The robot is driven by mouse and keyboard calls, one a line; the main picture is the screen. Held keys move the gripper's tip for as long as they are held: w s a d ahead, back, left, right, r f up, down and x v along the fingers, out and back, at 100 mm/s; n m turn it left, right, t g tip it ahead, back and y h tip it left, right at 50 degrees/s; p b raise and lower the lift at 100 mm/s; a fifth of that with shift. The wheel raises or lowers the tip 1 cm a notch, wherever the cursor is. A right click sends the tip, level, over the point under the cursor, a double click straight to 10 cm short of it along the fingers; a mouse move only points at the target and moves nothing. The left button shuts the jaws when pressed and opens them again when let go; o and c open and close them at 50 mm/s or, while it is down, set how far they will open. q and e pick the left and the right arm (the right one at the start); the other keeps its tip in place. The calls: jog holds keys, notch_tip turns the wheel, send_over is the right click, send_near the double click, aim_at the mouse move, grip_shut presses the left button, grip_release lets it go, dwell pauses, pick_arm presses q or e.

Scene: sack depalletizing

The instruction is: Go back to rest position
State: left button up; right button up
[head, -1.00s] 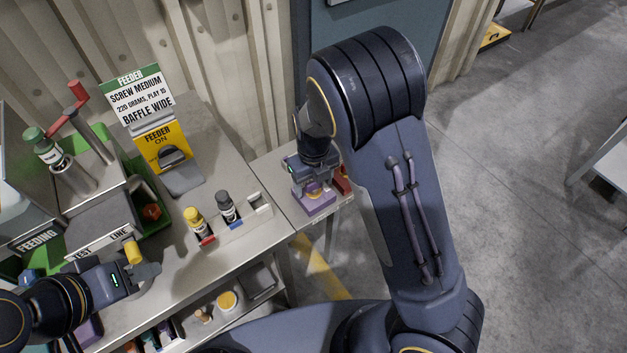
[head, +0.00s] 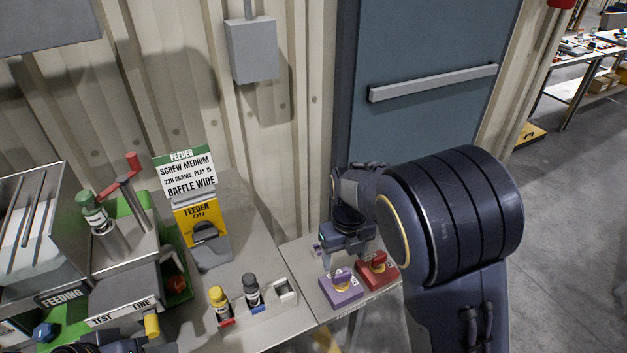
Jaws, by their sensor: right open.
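My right gripper (head: 346,256) is open and empty. It hangs above and behind a purple box with a yellow knob (head: 342,289) and a red box with a yellow knob (head: 377,271), which stand on the small side table (head: 318,300). The gripper appears apart from both boxes. My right arm comes up from the lower right and bends over at a large dark joint. My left gripper (head: 132,344) shows only in part at the bottom left edge, below the yellow knob of the test line machine; its fingers are not clear.
The grey bench (head: 235,215) holds a feeder sign (head: 187,172), a rack with a yellow-capped bottle (head: 220,303) and a black-capped bottle (head: 251,289), and a feeding machine (head: 60,296). A blue door (head: 420,60) and corrugated wall stand behind. Open floor lies at right.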

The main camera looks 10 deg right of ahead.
jog(key=s+d+r+n+t+y, duration=0.1)
jog(key=s+d+r+n+t, duration=0.1)
jog(key=s+n, duration=0.5)
jog(key=s+d+r+n+t+y, duration=0.1)
jog(key=s+d+r+n, duration=0.2)
jog(key=n, duration=1.1)
jog(key=s+d+r+n+t+y, duration=0.1)
jog(key=s+r+n, duration=0.4)
jog(key=s+n, duration=0.5)
jog(key=shift+s+d+r+n+t+y, duration=0.3)
jog(key=shift+s+d+t+y, duration=0.1)
jog(key=shift+s+d+t, duration=0.55)
jog(key=shift+s+a, duration=0.1)
jog(key=shift+a, duration=0.1)
